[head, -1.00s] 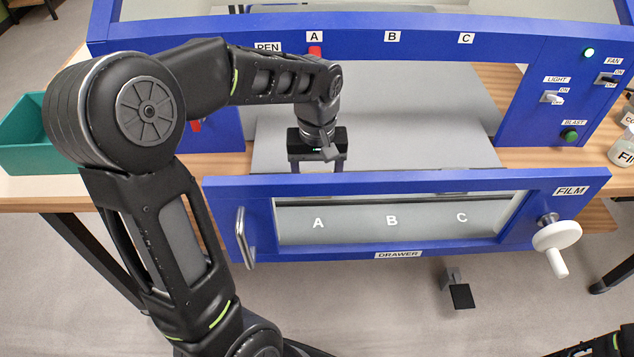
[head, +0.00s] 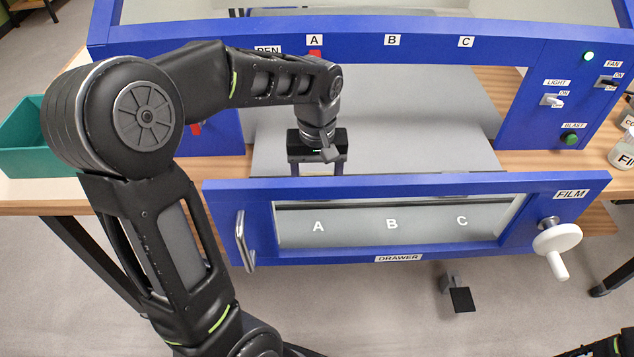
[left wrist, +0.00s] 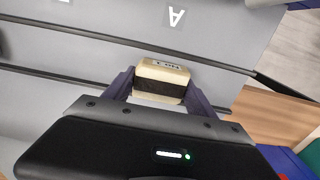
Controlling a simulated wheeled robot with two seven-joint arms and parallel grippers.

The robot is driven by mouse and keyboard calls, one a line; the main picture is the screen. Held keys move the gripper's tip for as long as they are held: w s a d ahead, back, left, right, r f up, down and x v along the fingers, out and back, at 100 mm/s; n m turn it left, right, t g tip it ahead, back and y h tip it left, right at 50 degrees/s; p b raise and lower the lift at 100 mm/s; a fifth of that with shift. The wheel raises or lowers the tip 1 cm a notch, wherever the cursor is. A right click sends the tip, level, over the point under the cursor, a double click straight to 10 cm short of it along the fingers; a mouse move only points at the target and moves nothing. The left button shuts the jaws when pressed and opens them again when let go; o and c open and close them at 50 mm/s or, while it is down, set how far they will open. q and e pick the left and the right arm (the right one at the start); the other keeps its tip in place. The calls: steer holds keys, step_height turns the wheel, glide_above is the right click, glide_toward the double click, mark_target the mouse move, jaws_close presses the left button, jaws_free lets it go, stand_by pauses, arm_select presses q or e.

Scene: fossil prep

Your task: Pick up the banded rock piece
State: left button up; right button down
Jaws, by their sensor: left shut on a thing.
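The banded rock piece (left wrist: 161,82) shows in the left wrist view as a small cream block with a wide dark band and a printed label on its upper edge. The two fingers of my left gripper (left wrist: 160,92) are shut on it from either side. In the head view my left gripper (head: 317,166) points down over the grey surface behind the blue drawer front, and the piece cannot be made out there. Only a bit of my right arm shows at the lower right corner; its gripper is out of view.
The blue drawer front (head: 400,254) has a window lettered A, B and C, a metal handle (head: 241,238) and a white crank (head: 557,240). The blue cabinet (head: 440,55) rises behind. A teal bin (head: 25,150) stands at left. The grey surface (head: 420,120) right of my gripper looks clear.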

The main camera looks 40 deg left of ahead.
arm_select(q)
step_height(320, 180, up, 10)
steer(key=shift+f+b, duration=0.2)
steer(key=shift+b, duration=0.25)
stand_by(0.3)
steer(key=w+d+f+m+p, duration=0.1)
steer(key=w+d+m+p, duration=0.1)
steer(key=w+d, duration=0.1)
steer(key=w+d+f+m+p, duration=0.2)
steer(key=w+d+m+p, duration=0.1)
steer(key=w+d, duration=0.1)
steer(key=w+d+f+m+p, duration=0.2)
steer(key=w+d+p, duration=0.1)
steer(key=d, duration=0.2)
steer(key=shift+w+d, duration=0.15)
steer(key=shift+d+f, duration=0.1)
